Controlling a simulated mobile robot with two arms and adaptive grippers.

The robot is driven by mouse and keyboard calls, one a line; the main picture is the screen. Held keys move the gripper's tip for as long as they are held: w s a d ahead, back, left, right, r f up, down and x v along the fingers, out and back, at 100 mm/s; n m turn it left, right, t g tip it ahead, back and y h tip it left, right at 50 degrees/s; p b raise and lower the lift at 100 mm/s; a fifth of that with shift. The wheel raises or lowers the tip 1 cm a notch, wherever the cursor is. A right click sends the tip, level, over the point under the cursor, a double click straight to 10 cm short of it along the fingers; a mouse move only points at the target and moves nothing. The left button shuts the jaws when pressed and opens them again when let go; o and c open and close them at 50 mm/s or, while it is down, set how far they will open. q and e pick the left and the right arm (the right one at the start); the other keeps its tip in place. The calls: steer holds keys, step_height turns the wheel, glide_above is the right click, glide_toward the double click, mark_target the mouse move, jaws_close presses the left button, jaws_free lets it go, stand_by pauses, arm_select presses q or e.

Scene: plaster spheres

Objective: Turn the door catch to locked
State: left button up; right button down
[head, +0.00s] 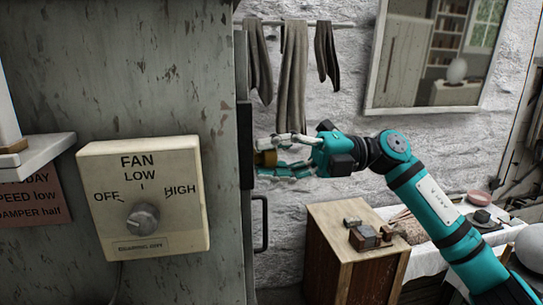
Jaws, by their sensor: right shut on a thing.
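The door catch (266,158) shows as a brass-coloured piece at the right side of the grey cabinet (190,70). My right gripper (272,157) is shut on it, with one finger above and one below. The fingers hide much of the catch, so I cannot tell which way it is turned. A dark upright handle (264,222) is on the cabinet's side below the gripper. My left gripper is not in view.
A cream fan control box (142,195) with a knob sticks out from the cabinet front. Grey cloths (293,62) hang from a rail behind. A wooden cabinet (345,240) with small blocks stands below my right arm. A mirror (425,55) hangs on the white wall.

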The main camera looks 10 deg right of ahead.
steer(key=c, duration=0.9)
jaws_free()
steer(key=shift+c, duration=0.2)
steer(key=shift+d, duration=0.15)
steer(key=d, duration=1.2)
steer(key=shift+f, duration=0.3)
